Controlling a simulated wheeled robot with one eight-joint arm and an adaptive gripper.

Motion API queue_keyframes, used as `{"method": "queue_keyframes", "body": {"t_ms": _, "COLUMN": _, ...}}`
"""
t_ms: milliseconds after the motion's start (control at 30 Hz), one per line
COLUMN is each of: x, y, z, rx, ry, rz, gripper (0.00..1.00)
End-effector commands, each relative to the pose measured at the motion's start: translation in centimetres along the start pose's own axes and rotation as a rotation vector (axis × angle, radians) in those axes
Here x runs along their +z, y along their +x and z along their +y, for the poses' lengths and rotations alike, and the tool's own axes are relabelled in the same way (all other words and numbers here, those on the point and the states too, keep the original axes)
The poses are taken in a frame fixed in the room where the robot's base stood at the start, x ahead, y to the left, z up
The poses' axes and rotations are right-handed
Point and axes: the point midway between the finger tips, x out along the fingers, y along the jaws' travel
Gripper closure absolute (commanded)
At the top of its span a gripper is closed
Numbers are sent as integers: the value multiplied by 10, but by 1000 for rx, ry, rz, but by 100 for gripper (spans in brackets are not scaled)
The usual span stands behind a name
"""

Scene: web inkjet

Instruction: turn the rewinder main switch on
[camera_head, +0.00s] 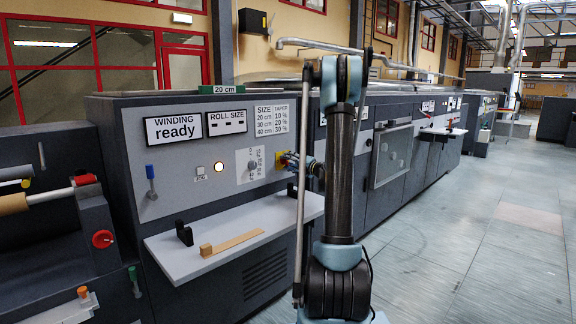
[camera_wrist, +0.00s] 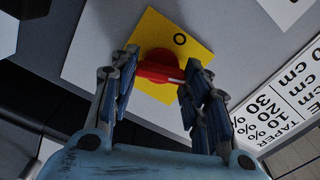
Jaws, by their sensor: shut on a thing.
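The main switch is a red rotary handle (camera_wrist: 158,66) on a yellow plate (camera_wrist: 205,62) in the wrist view. A black "O" mark shows on the plate, above and to the right of the handle. A pale line shows near the handle's right end. My gripper (camera_wrist: 156,76) has one finger on each side of the handle and is shut on it. In the head view, my gripper (camera_head: 293,160) is at the yellow plate (camera_head: 279,158) on the grey panel, and my arm hides part of this area. Any other plate marking is hidden.
The sign (camera_head: 173,128) reads "WINDING ready". A lit round lamp (camera_head: 218,167), a dial (camera_head: 252,165) and a blue-handled lever (camera_head: 151,181) sit on the panel. A pale shelf (camera_head: 200,262) below holds a wooden strip (camera_head: 232,243) and black block (camera_head: 184,232). Floor at right is clear.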

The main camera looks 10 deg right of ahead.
Motion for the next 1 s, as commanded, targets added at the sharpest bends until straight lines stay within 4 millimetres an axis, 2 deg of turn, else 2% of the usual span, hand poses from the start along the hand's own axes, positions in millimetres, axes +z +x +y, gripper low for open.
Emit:
{"method": "queue_keyframes", "body": {"t_ms": 200, "x": -1, "y": -1, "z": 3, "rx": 4, "ry": 169, "rz": 3, "gripper": 81}}
{"method": "queue_keyframes", "body": {"t_ms": 500, "x": -1, "y": -2, "z": 4, "rx": 5, "ry": 325, "rz": 4, "gripper": 81}}
{"method": "queue_keyframes", "body": {"t_ms": 1000, "x": -1, "y": -2, "z": 5, "rx": 6, "ry": 382, "rz": 5, "gripper": 81}}
